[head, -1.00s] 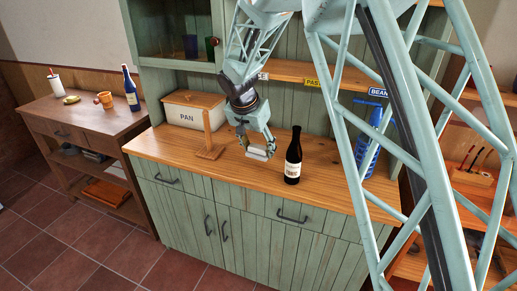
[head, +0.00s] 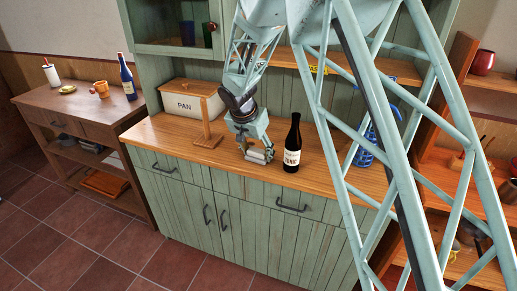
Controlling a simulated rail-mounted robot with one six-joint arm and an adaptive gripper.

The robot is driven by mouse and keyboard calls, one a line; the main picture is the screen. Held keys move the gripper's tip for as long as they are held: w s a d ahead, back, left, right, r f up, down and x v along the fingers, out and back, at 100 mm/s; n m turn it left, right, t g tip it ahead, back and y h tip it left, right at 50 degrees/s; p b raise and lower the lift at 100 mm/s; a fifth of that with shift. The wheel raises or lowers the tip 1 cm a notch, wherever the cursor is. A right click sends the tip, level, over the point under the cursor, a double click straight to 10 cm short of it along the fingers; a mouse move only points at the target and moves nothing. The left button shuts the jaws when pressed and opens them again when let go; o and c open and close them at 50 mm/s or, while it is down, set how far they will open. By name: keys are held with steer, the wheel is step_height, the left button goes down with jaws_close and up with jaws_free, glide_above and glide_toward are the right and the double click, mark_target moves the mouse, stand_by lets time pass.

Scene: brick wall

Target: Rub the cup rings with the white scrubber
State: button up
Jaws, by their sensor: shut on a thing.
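My gripper (head: 261,151) is low over the front part of the wooden counter (head: 180,131), just left of a dark bottle. It is shut on the white scrubber (head: 257,156), a small pale block partly hidden by the fingers. The scrubber is at or just above the counter top; I cannot tell whether it touches. No cup rings can be made out on the wood at this size, and my gripper hides some of the surface.
The dark bottle (head: 292,146) stands upright close to the right of my gripper. A wooden stand (head: 207,128) is to the left, before the PAN box (head: 187,104). The counter's front edge is close.

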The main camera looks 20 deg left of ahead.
steer(key=shift+w+d+p, duration=0.15)
steer(key=shift+w+p, duration=0.45)
steer(key=shift+w, duration=0.1)
steer(key=w+p, duration=0.2)
steer(key=shift+p, duration=0.4)
steer(key=shift+s+f+b, duration=0.2)
steer(key=shift+b, duration=0.25)
steer(key=s+b, duration=0.3)
steer(key=shift+s, duration=0.15)
steer(key=shift+s+r, duration=0.15)
steer(key=shift+r, duration=0.15)
step_height(320, 180, up, 4)
steer(key=shift+f+p, duration=0.25)
steer(key=shift+p, duration=0.05)
steer(key=shift+r, duration=0.2)
steer(key=shift+r+p, duration=0.55)
steer(key=shift+r, duration=1.45)
